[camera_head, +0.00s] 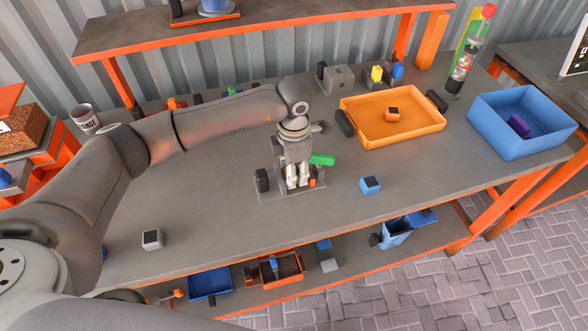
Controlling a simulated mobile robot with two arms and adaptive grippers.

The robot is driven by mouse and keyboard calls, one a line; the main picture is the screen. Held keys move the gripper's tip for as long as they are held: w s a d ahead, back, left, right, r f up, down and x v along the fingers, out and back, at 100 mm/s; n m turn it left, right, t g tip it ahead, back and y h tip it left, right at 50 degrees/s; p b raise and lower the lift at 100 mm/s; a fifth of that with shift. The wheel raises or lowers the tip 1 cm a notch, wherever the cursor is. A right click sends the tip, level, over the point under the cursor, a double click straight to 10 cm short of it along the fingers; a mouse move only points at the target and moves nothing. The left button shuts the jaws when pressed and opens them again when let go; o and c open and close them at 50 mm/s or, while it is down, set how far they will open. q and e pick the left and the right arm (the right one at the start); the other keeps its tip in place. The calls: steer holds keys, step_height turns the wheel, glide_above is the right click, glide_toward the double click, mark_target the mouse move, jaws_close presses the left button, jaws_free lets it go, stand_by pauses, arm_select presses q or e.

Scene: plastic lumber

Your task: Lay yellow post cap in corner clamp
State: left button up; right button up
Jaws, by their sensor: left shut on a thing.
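My left gripper (298,182) points down over a grey fixture (270,196) with a black knob, near the middle of the bench; this looks like the corner clamp. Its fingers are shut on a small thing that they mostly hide. I cannot make out its colour or whether it touches the fixture. A small orange-red bit shows beside the fingertips, and a green bar (322,159) sticks out behind them. My right gripper is not in view.
An orange tray (432,122) holding an orange cube and a blue bin (557,141) holding a purple piece stand at right. A blue cube (370,185) and a white-topped cube (152,239) lie on the bench. A mug (86,118) stands at back left. The front middle is clear.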

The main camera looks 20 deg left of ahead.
arm_select(q)
steer(key=shift+f+b, duration=0.3)
steer(key=shift+f, duration=0.1)
steer(key=o, duration=1)
steer(key=shift+o, duration=0.2)
steer(key=shift+r, duration=0.1)
step_height(320, 180, up, 12)
